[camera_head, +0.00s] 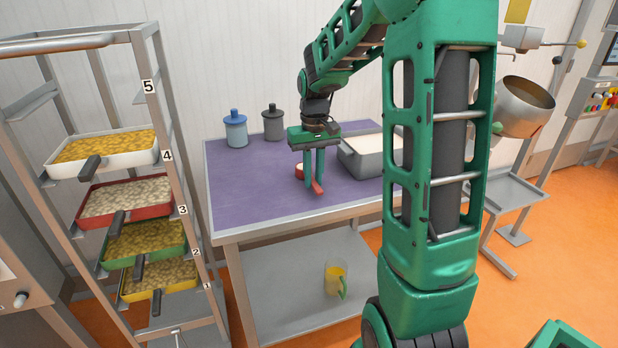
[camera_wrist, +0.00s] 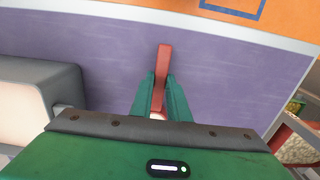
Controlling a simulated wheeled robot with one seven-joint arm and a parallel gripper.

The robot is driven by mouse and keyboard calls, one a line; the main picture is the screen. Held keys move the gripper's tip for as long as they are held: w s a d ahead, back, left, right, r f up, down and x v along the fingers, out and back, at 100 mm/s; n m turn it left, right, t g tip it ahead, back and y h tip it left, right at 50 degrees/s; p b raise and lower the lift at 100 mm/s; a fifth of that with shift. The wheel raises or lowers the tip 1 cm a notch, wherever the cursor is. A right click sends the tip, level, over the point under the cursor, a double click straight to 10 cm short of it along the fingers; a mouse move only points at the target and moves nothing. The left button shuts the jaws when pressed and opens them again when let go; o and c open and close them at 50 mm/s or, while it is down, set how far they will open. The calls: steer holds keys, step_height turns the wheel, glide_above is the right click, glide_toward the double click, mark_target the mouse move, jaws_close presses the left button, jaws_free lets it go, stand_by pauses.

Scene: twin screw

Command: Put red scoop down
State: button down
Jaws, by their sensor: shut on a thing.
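The red scoop (camera_wrist: 161,70) is between the two green fingers of my gripper (camera_wrist: 160,97) in the wrist view. Its red handle sticks out past the fingertips. In the head view the handle (camera_head: 317,188) points toward the table's front edge, and the scoop's round bowl (camera_head: 299,171) shows just left of the fingers. My gripper (camera_head: 314,183) is shut on the scoop, pointing down at the purple table top (camera_head: 250,180). I cannot tell whether the scoop touches the table.
A grey bin (camera_head: 350,160) with pale contents stands right of my gripper. A blue jar (camera_head: 236,130) and a dark grey jar (camera_head: 273,123) stand at the back. A rack with several trays (camera_head: 125,200) is at the left. The table's left part is clear.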

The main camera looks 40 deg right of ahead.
mark_target(313, 181)
steer(key=c, duration=1.7)
jaws_free()
step_height(313, 181, up, 12)
steer(key=s+a+f+m, duration=0.1)
steer(key=s+f, duration=0.2)
steer(key=s, duration=0.6)
steer(key=s+a+f+m, duration=0.1)
steer(key=s+f, duration=0.2)
steer(key=s, duration=0.7)
steer(key=s+a+f+m, duration=0.1)
steer(key=s+a+f, duration=0.1)
steer(key=s, duration=0.7)
steer(key=shift+s+f, duration=0.2)
steer(key=shift+f, duration=0.65)
